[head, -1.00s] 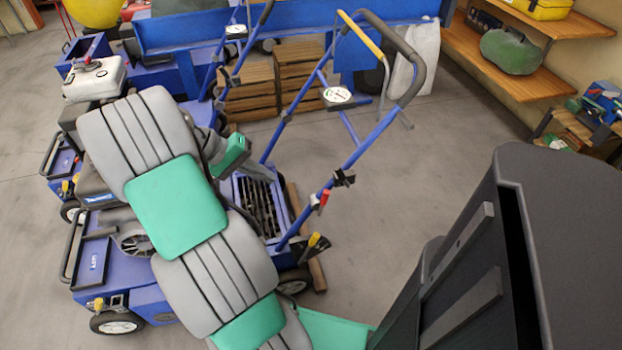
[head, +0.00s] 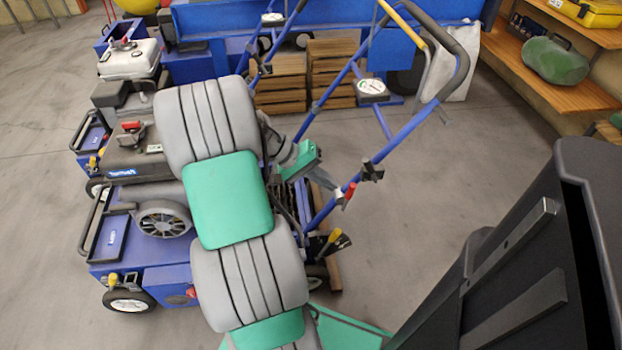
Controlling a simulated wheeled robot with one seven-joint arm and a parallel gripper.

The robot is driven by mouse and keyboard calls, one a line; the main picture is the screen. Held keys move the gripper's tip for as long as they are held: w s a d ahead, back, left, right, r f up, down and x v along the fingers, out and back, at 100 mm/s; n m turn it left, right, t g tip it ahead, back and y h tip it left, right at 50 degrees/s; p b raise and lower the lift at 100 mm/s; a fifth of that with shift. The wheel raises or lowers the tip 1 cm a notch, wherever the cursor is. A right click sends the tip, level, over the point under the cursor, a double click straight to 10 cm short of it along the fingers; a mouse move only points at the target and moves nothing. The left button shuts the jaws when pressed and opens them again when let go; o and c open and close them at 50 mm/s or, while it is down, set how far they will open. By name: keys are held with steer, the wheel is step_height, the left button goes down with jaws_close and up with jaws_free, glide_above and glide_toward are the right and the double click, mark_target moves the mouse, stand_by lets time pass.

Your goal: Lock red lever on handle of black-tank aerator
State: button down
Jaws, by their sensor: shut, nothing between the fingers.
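The near blue aerator (head: 170,256) has a dark tank and engine housing (head: 135,158), partly hidden behind my arm. Its blue handle (head: 405,132) rises to the upper right and ends in a grey grip. The small red lever (head: 349,193) sits low on this handle, below a black clamp (head: 371,172). My gripper (head: 331,183) is shut and empty, just left of the red lever. It looks close to the lever, but I cannot tell whether they touch.
Another aerator with a white tank (head: 130,60) stands behind. A yellow-knobbed lever (head: 334,238) is below the red one. Wooden crates (head: 335,75), a white sack (head: 455,75) and shelves (head: 545,75) stand at the back. Floor (head: 440,190) right of the handle is clear.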

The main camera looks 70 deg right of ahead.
mark_target(348, 197)
steer(key=shift+s+d+f, duration=0.1)
steer(key=shift+s+d, duration=0.1)
steer(key=shift+s, duration=0.35)
steer(key=shift+s+d+f, duration=0.1)
steer(key=shift+s+d, duration=0.05)
steer(key=shift+s, duration=0.35)
steer(key=s+t+p, duration=0.1)
steer(key=p, duration=0.1)
steer(key=s+d+r+t+y+p, duration=0.1)
steer(key=p, duration=0.1)
steer(key=shift+s+r, duration=0.1)
steer(key=shift+s+d+t+p, duration=0.25)
steer(key=shift+s+t+p, duration=0.1)
steer(key=shift+p, duration=0.15)
steer(key=shift+s+d+f, duration=0.25)
steer(key=shift+f, duration=0.15)
